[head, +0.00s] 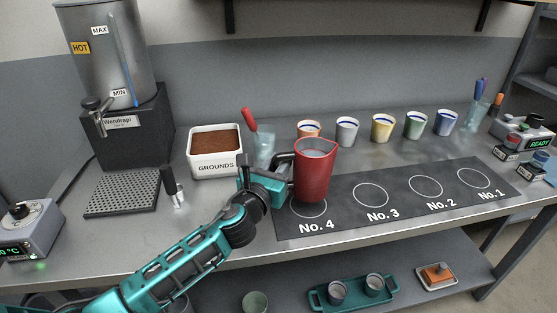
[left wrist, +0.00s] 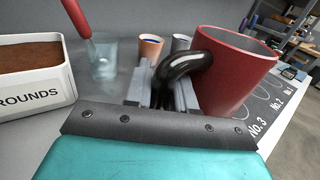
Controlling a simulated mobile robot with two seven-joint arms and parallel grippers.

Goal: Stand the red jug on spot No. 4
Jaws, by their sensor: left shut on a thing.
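The red jug (head: 313,175) is upright over the No. 4 circle (head: 309,209) on the dark mat. Its base covers the upper part of the circle, and I cannot tell whether it touches the mat. My left gripper (head: 279,174) is shut on the jug's black handle, at the jug's left side. In the left wrist view the jug (left wrist: 232,75) is at the right, with its handle (left wrist: 186,66) between the fingers (left wrist: 162,92). My right gripper is in neither view.
The mat's other circles, No. 3 (head: 371,195), No. 2 and No. 1, are bare. Several coloured cups stand behind the mat. A glass with a red-handled tool (head: 264,146) and the grounds bin (head: 214,157) stand left of the jug.

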